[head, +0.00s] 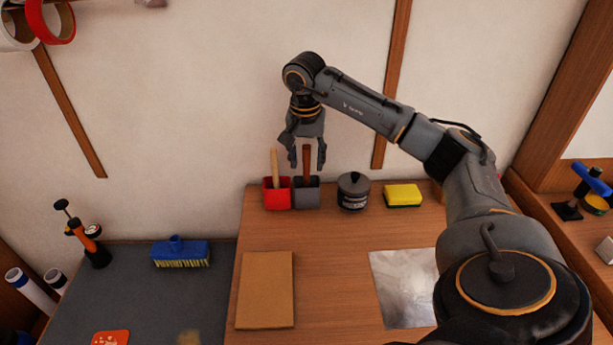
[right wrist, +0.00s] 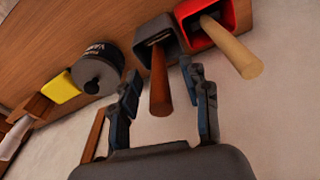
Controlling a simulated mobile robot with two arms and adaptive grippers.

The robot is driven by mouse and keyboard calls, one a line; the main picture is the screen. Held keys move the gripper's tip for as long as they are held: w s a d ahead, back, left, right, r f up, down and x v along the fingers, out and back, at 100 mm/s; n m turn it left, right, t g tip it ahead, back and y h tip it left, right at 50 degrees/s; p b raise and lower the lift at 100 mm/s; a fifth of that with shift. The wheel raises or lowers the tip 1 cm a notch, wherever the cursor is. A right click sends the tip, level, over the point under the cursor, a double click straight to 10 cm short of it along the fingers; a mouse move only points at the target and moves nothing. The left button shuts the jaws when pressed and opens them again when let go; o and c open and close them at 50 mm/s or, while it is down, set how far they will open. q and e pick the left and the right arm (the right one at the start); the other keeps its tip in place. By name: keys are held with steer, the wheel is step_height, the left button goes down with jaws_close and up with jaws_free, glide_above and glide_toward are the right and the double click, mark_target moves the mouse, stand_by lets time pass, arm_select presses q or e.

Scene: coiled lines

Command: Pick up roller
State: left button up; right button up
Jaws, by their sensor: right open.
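A brown handle (head: 307,160) stands upright in a dark grey cup (head: 307,195) at the back of the wooden table. Its lower end is hidden in the cup, so I cannot tell for sure that it is the roller. My right gripper (head: 307,166) points down over it, open, with one finger on each side of the handle. In the right wrist view the brown handle (right wrist: 160,85) passes between the open fingers (right wrist: 163,75), with gaps showing on both sides. My left gripper is not in view.
A red cup (head: 277,196) with a pale wooden handle (head: 274,165) stands close beside the grey cup. A dark lidded tin (head: 353,192) and a yellow sponge (head: 402,196) stand to the right. A brown board (head: 265,290) and a grey sheet (head: 403,288) lie in front.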

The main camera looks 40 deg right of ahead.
step_height(320, 180, down, 2)
steer(key=shift+w+d+f, duration=0.1)
steer(key=shift+d+f, duration=0.05)
jaws_close()
